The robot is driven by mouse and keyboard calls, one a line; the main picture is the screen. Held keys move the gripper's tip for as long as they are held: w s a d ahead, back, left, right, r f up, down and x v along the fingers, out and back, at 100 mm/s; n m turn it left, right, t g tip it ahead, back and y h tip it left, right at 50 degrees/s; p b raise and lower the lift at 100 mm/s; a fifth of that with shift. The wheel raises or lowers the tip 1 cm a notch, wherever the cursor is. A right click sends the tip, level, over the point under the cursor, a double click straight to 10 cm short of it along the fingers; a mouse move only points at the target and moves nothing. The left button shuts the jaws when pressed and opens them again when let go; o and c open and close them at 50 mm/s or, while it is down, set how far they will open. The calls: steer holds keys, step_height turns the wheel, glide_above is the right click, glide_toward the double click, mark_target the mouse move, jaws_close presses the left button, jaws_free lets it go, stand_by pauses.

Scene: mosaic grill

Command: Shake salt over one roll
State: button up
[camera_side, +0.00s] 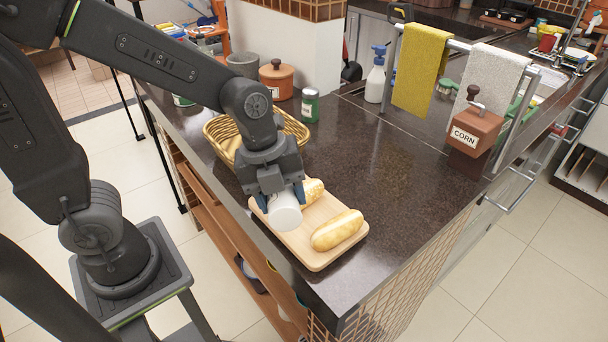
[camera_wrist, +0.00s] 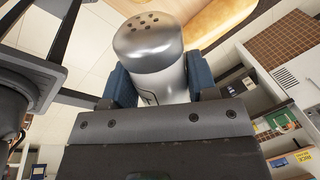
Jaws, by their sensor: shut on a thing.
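My gripper (camera_side: 277,192) is shut on a salt shaker (camera_side: 285,212), a white cylinder in the side view. The wrist view shows the shaker (camera_wrist: 150,52) between the blue finger pads, with its silver, holed cap facing the camera. In the side view the shaker is tilted over the wooden board (camera_side: 312,263), its end toward the camera. One roll (camera_side: 337,230) lies on the right of the board, in full view. A second roll (camera_side: 313,190) lies behind the shaker and is partly hidden by it and my gripper. Whether any salt is falling cannot be seen.
A wicker basket (camera_side: 217,130) stands behind my gripper. A corn mill (camera_side: 474,133) and a towel rail are at the right. The dark counter (camera_side: 400,185) right of the board is clear.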

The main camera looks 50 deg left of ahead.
steer(key=shift+s+a+f+m+t+y, duration=0.15)
steer(key=shift+s+a+m+t+y, duration=0.5)
steer(key=shift+y, duration=0.35)
steer(key=shift+s+a+m+t+y, duration=0.15)
steer(key=shift+a+m+t+y, duration=0.2)
steer(key=shift+t+y, duration=0.3)
steer(key=t+y, duration=0.1)
steer(key=w+a+r+m+t+y, duration=0.1)
steer(key=y, duration=0.1)
steer(key=shift+r+t, duration=0.2)
steer(key=shift+t, duration=0.2)
steer(key=w+r+m+t, duration=0.1)
steer(key=r+t, duration=0.1)
steer(key=w+d+r+m+t+y, duration=0.1)
steer(key=r+t, duration=0.1)
steer(key=w+r+m+t+y, duration=0.1)
steer(key=r+t, duration=0.1)
steer(key=shift+w+d+r+m+t, duration=0.25)
steer(key=shift+w+d+m+t, duration=0.05)
steer(key=shift+w+d, duration=0.1)
steer(key=w+d+r+m+t+h, duration=0.1)
steer(key=d+r+m+t+h, duration=0.3)
steer(key=d+r, duration=0.2)
steer(key=shift+r, duration=0.8)
steer(key=shift+w+f, duration=0.1)
